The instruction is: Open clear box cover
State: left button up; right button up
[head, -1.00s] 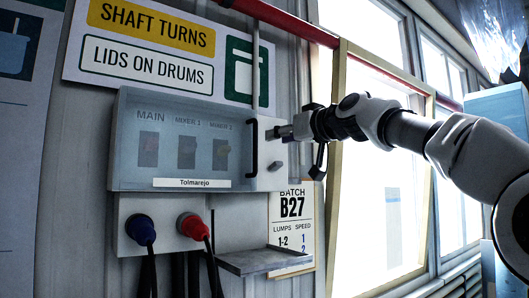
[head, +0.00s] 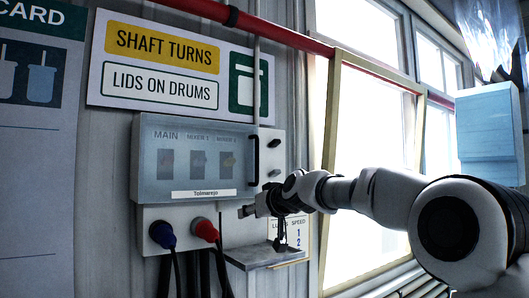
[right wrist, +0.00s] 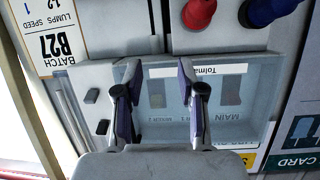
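The clear box cover (head: 205,187) is closed over the grey wall box, with switches labelled MAIN and MIXER behind it. Its black handle (head: 254,160) runs upright along the cover's right edge. My right gripper (head: 246,211) is just below the handle, near the box's lower right corner. In the right wrist view, turned upside down, the right gripper (right wrist: 158,72) has its two fingers apart with nothing between them. They lie in front of the cover (right wrist: 222,95), and I cannot make out the handle there. My left gripper is not in view.
Two dark knobs (head: 274,143) sit right of the handle. Below are a blue plug (head: 162,234) and a red plug (head: 205,230) with hanging cables. A small metal shelf (head: 250,258) juts out below my gripper. A window is at the right.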

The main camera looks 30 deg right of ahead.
notch_tip(320, 180, down, 18)
jog(key=w+a+g, duration=0.1)
jog(key=g, duration=0.1)
jog(key=shift+a+m+g+h, duration=0.3)
jog(key=shift+a+h, duration=0.1)
